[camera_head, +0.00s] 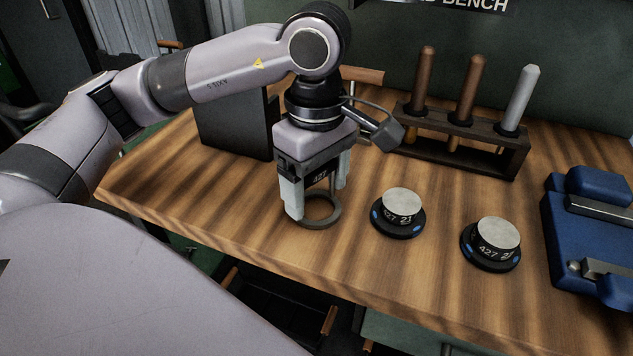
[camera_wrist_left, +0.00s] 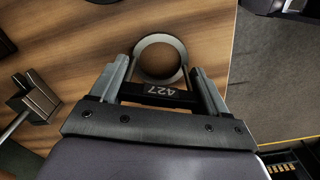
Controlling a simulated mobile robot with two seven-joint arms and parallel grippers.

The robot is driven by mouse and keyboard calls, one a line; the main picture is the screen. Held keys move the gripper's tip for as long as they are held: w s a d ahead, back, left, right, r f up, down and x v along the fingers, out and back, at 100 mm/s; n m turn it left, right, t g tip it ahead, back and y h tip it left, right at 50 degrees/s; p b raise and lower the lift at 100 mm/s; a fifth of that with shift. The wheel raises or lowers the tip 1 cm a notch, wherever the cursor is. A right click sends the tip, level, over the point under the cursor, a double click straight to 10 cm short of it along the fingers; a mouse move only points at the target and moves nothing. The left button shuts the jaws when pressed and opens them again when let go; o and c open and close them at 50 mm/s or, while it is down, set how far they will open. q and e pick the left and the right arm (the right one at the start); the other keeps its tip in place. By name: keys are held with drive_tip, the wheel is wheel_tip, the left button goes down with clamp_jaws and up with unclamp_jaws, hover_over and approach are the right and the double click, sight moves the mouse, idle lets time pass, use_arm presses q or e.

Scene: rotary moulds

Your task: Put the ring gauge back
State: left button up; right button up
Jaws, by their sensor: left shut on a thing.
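The ring gauge is a grey ring (camera_head: 318,211) with a black plate marked 427 (camera_head: 319,178). My left gripper (camera_head: 316,200) points down over the table and is shut on the black plate, with the ring below its fingertips. In the left wrist view the ring (camera_wrist_left: 160,37) shows just beyond the fingers, with the plate (camera_wrist_left: 157,94) between them. The ring is at or close above the wood; I cannot tell if it touches. My right gripper is not in view.
Two round grey pieces on black bases (camera_head: 398,213) (camera_head: 491,243) stand to the right. A dark wooden rack (camera_head: 455,146) with several rods is behind. A blue device (camera_head: 590,235) sits at the far right. A dark upright panel (camera_head: 235,125) stands left. The table's front edge is close.

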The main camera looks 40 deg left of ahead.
use_arm(q)
drive_tip(key=shift+f, duration=0.15)
drive_tip(key=o, duration=1)
drive_tip(key=shift+o, duration=0.2)
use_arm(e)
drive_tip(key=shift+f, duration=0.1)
use_arm(q)
drive_tip(key=shift+r, duration=0.35)
wheel_tip(320, 180, up, 10)
drive_tip(key=shift+r+p, duration=0.2)
drive_tip(key=shift+p, duration=0.8)
drive_tip(key=shift+r, duration=0.65)
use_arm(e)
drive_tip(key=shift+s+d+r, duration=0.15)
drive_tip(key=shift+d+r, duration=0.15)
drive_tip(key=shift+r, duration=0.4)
